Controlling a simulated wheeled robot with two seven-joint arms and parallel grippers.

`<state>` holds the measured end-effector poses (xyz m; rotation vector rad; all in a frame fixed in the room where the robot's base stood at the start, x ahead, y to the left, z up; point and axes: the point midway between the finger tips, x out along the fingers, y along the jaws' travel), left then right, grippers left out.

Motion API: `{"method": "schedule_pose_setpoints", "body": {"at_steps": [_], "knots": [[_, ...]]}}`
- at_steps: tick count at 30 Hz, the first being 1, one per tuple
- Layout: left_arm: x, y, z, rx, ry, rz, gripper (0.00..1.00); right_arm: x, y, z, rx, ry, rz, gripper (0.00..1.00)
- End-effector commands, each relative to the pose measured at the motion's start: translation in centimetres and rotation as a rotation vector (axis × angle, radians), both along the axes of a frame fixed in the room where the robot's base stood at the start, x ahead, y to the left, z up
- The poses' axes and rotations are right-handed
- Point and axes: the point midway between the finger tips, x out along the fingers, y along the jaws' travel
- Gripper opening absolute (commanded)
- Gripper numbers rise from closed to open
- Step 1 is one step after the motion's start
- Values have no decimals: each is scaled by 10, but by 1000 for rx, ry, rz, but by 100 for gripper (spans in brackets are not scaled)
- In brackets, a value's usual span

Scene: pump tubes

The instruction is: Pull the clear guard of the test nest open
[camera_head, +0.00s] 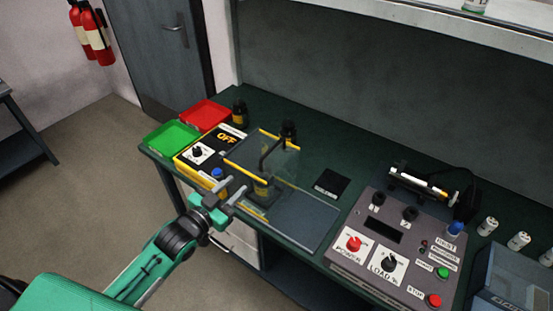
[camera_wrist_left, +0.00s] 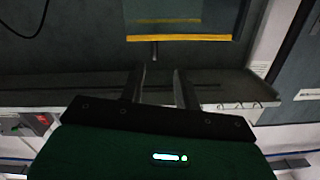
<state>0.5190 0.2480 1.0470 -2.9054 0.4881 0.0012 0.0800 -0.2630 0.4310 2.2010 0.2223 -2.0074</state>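The clear guard (camera_head: 282,163) of the test nest is a see-through box with yellow edging, standing on the bench. A dark bar shows in or on it; I cannot tell which. A flat grey plate (camera_head: 300,222) lies to its right. In the left wrist view a yellow edge strip (camera_wrist_left: 180,38), likely the guard's, lies beyond my fingers with a small dark post (camera_wrist_left: 155,52) below it. My left gripper (camera_head: 232,189) is open and empty, just in front of the guard's front left side, apparently not touching it. My right gripper is not in view.
A yellow box marked OFF (camera_head: 205,150) with a knob and blue button stands left of the guard. A grey control panel (camera_head: 395,250) is at right. A black pad (camera_head: 331,183) lies between.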

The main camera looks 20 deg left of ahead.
Motion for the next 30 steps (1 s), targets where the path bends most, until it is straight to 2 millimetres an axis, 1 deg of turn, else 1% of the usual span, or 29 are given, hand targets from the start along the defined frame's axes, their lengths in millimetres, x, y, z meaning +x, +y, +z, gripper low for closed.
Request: {"method": "schedule_pose_setpoints", "body": {"at_steps": [1, 3, 8, 14, 24, 30], "knots": [[-2, -3, 10, -2, -18, -11, 33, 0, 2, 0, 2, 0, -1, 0], [-3, -6, 19, -4, -32, -18, 33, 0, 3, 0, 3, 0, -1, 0], [6, -9, 23, -7, -36, -18, 33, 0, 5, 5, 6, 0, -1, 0], [34, -19, 24, -8, -36, -18, 33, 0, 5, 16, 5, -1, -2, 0], [89, -39, 24, -6, -35, -18, 33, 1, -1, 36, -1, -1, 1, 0], [114, -48, 22, -6, -34, -18, 33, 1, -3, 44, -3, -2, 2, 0]]}}
